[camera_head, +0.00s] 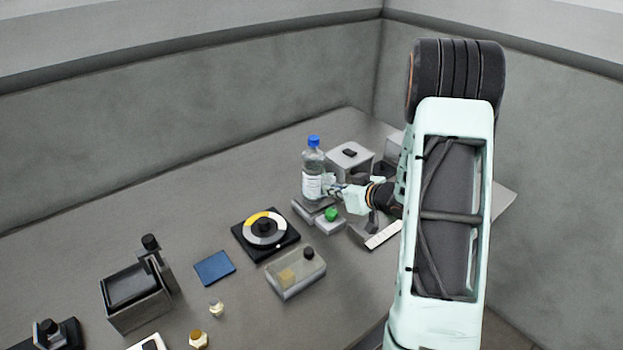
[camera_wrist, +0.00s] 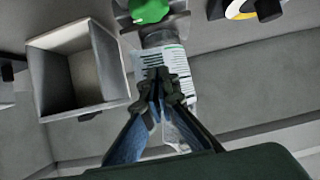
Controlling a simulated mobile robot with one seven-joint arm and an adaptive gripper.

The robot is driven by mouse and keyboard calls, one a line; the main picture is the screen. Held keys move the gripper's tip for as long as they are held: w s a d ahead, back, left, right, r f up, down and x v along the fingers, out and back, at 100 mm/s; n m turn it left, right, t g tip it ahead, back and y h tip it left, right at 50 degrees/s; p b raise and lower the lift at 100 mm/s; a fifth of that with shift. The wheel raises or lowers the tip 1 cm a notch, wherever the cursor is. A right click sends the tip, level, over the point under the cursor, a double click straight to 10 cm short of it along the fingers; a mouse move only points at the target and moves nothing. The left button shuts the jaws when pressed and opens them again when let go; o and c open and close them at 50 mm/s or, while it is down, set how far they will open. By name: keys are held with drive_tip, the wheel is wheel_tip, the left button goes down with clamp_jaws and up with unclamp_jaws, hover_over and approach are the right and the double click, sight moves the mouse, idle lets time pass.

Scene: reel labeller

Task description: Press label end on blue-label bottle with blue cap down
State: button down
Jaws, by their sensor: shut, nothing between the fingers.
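A clear bottle with a blue cap (camera_head: 314,141) stands upright on a small grey stand. Its label (camera_head: 312,185) looks mostly white in the head view. In the wrist view the label (camera_wrist: 181,60) shows white with fine print, behind my fingers. My gripper (camera_head: 331,190) is at the lower right side of the bottle, level with the label. In the wrist view my gripper (camera_wrist: 160,76) is shut and empty, its fingertips in front of the label. I cannot tell whether they touch it. The label's loose end cannot be made out clearly, and the cap is not visible in the wrist view.
A green button (camera_head: 331,214) sits on a box just in front of the bottle; it also shows in the wrist view (camera_wrist: 150,10). A grey box (camera_head: 350,160) stands behind.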

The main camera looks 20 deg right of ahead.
drive_tip(key=shift+w+a+p, duration=0.3)
drive_tip(key=shift+w+a, duration=0.05)
drive_tip(key=shift+w, duration=0.5)
idle(3.1)
drive_tip(key=shift+w+d, duration=0.25)
drive_tip(key=shift+d, duration=0.3)
idle(0.7)
drive_tip(key=s+d+p, duration=0.1)
drive_tip(key=s+d, duration=0.1)
drive_tip(key=s, duration=0.3)
drive_tip(key=shift+s, duration=0.3)
idle(0.5)
drive_tip(key=shift+d, duration=0.1)
